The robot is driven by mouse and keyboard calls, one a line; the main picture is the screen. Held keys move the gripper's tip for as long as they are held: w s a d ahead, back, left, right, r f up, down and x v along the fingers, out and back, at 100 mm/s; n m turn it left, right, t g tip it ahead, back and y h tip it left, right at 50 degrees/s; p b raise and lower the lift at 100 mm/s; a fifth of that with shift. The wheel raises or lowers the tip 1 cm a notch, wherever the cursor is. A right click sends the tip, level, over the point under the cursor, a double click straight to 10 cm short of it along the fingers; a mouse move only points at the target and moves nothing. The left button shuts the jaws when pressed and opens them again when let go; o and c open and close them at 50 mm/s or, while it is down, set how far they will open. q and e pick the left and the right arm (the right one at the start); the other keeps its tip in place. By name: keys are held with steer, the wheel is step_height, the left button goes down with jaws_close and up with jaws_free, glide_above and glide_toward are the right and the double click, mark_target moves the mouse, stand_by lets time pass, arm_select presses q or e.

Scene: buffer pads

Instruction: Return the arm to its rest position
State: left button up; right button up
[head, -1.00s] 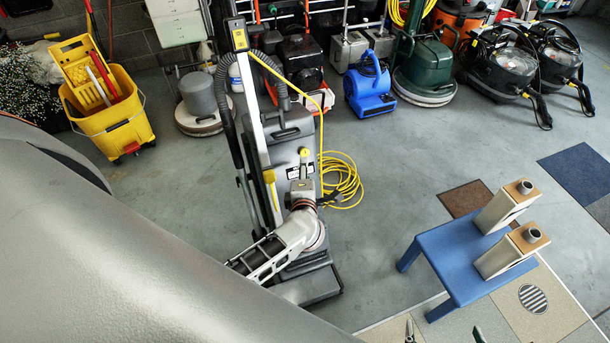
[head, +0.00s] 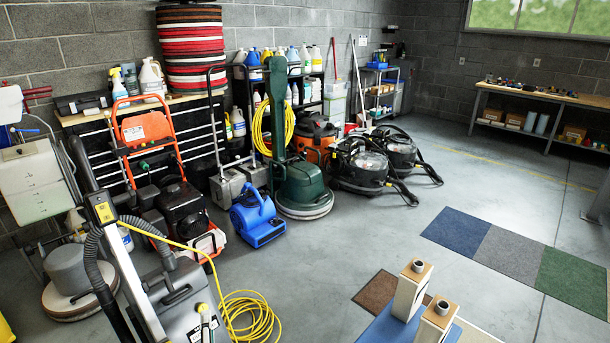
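Neither of my grippers can be made out in the head view, and no clear part of either arm shows. Whether the grippers are open or shut is hidden. Two cream upright blocks with wood-coloured tops and short grey cylinders, a nearer one (head: 436,324) and a farther one (head: 409,292), stand on a blue table (head: 385,328) at the bottom right. A tall stack of red, black, white and brown round pads (head: 190,50) sits at the back left.
A grey upright machine (head: 180,300) with a yellow cord (head: 250,318) stands at the lower left. A blue blower (head: 257,220), a green floor machine (head: 303,187) and black vacuums (head: 365,168) line the back. Floor is clear at the middle and right, around flat mats (head: 510,255).

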arm_select(q)
steer(key=s+d+m+t+h, duration=0.1)
steer(key=s+d+m+h, duration=0.85)
steer(key=m, duration=0.75)
steer(key=s+a+f+m+g, duration=0.2)
steer(key=s+f+m+g, duration=0.3)
steer(key=s+f+m, duration=0.3)
steer(key=s+f+y, duration=0.1)
steer(key=s+f, duration=0.1)
steer(key=s, duration=0.1)
steer(key=shift+a+m, duration=0.3)
steer(key=shift+a, duration=0.05)
